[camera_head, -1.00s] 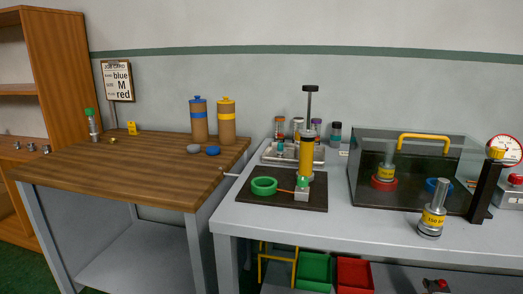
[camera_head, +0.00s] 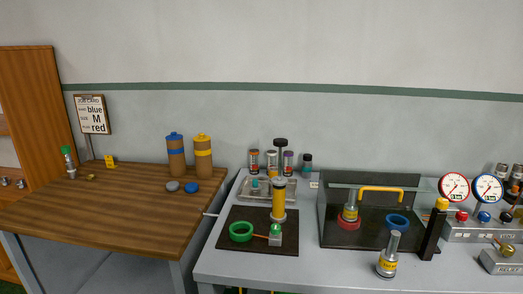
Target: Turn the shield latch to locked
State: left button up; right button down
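The shield is a clear box with a dark back and floor (camera_head: 330,190) on the grey bench, with a yellow handle (camera_head: 381,189) along its top. A black upright post with a yellow top (camera_head: 442,204) stands at its right front corner and looks like the latch; whether it is locked cannot be told. Inside are a red ring holding a metal cylinder with a yellow label (camera_head: 350,212) and an empty blue ring (camera_head: 397,222). Neither of my grippers is in view.
A similar labelled cylinder (camera_head: 388,256) stands in front of the shield. A yellow pump-like column (camera_head: 278,199) and green ring (camera_head: 241,231) are on a dark mat to the left. A red gauge (camera_head: 454,187) and blue gauge (camera_head: 488,188) stand at right. A wooden table (camera_head: 110,215) is further left.

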aim_at(442, 204)
jog(key=z, duration=1.35)
